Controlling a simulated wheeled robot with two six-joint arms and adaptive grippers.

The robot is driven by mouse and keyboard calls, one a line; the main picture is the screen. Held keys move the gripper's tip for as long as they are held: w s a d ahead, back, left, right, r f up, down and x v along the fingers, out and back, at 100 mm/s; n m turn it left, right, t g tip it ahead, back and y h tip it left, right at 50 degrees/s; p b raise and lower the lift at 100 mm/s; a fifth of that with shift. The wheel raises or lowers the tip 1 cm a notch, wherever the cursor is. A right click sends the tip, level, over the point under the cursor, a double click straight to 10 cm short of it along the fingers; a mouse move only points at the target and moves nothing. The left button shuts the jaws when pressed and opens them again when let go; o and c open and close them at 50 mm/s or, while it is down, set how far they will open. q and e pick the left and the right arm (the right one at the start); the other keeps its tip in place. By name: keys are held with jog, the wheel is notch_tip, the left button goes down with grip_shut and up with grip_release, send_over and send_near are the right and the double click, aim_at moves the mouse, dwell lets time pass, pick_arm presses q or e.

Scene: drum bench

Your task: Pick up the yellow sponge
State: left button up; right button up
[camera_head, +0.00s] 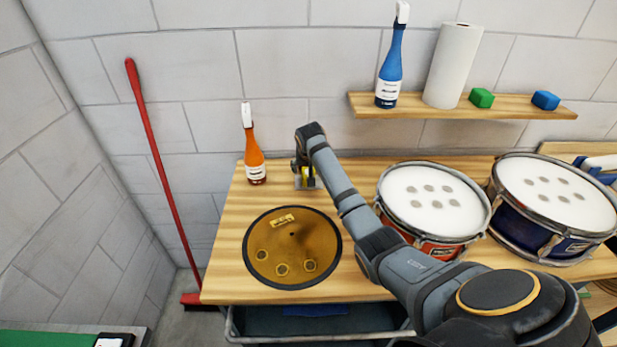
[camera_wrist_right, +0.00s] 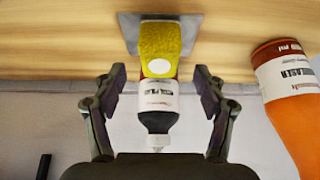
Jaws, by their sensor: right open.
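In the head view only a sliver of the sponge (camera_head: 308,173) shows under my right gripper (camera_head: 303,168); the rest is hidden. In the right wrist view my right gripper (camera_wrist_right: 161,90) is open, its fingers apart on both sides. I cannot tell if anything touches. My left gripper is not in view.
An orange spray bottle (camera_head: 254,150) stands close beside the right gripper. A bronze cymbal (camera_head: 300,232) lies nearer on the bench, and a red drum (camera_head: 434,195) and blue drum (camera_head: 550,190) stand right.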

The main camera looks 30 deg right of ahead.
jog(key=shift+p+x, duration=0.3)
jog(key=shift+x, duration=2.05)
jog(key=c, duration=1)
jog(key=shift+r, duration=0.1)
jog(key=shift+c, duration=0.2)
